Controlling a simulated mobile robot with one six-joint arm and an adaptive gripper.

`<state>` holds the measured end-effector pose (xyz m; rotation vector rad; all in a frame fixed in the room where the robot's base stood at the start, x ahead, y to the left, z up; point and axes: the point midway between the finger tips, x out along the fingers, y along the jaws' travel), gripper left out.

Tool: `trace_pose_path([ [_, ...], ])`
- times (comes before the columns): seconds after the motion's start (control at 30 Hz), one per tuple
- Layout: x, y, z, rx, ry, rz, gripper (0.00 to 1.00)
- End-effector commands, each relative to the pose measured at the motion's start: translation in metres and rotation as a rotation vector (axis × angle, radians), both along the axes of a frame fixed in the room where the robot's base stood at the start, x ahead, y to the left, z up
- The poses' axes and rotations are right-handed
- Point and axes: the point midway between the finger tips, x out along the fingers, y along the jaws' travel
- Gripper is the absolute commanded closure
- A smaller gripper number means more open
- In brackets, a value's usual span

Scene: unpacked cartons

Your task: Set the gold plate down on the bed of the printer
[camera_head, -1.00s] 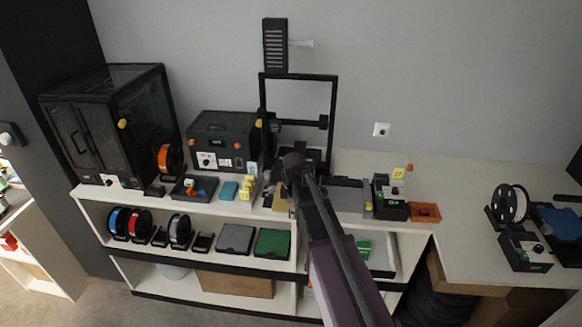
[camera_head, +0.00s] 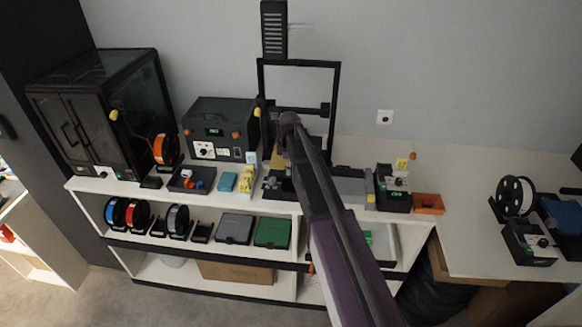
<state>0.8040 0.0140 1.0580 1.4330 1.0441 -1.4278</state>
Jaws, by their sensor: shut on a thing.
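The gold plate (camera_head: 279,160) shows as a small tan patch just left of my arm, in the lower part of the printer's frame. The printer (camera_head: 338,95) is a tall black open frame with a crossbar, standing against the wall on the white shelf top. The plate appears above the printer's bed area; I cannot tell whether it touches. My arm crosses in front of it and hides most of the bed and the rest of the plate. My gripper's fingers are hidden behind the arm or too small to make out; the plate moves with the arm, held.
A black boxy machine (camera_head: 217,130) and a dark enclosed cabinet (camera_head: 95,115) stand to the left. A tray (camera_head: 190,180) and yellow blocks (camera_head: 246,180) lie near the front edge. A black device (camera_head: 392,195) and an orange bin (camera_head: 428,204) stand to the right.

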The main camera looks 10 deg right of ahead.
Motion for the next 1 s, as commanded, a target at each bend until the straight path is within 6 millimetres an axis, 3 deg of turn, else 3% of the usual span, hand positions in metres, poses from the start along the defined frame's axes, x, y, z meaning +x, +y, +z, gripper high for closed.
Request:
trace_pose_path([
  [0.73, 0.024, -0.01, -0.028, 0.0, 0.0, -0.004, 1.0],
  [1.0, 0.024, -0.011, -0.025, -0.001, -0.004, -0.004, 1.0],
])
